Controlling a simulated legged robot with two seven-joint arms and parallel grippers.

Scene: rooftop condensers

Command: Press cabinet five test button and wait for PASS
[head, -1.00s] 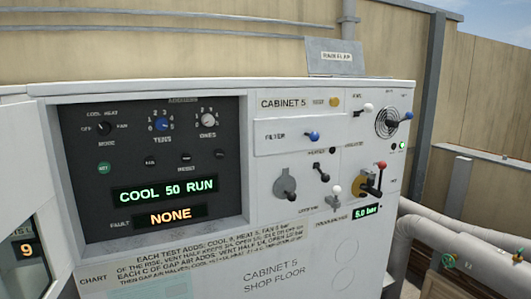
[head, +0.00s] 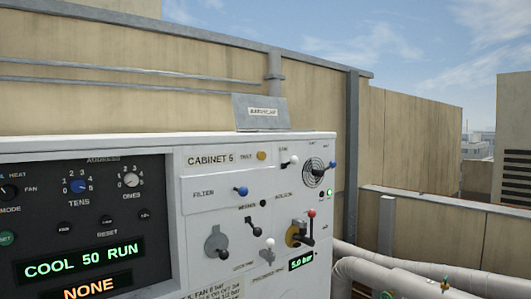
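Cabinet five (head: 213,280) is a white unit filling the lower left of the head view, with a "CABINET 5" label (head: 211,160) near its top. The test button (head: 262,156) is a small yellow-orange knob right of that label, beside small lettering that reads like "TEST". The dark panel's display (head: 84,260) reads "COOL 50 RUN" in green. The fault display (head: 90,286) reads "NONE" in orange and is partly cut off below. No PASS text shows. Neither of my grippers is in view.
Pale pipes (head: 400,275) run at the lower right. A tan wall (head: 150,80) stands behind.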

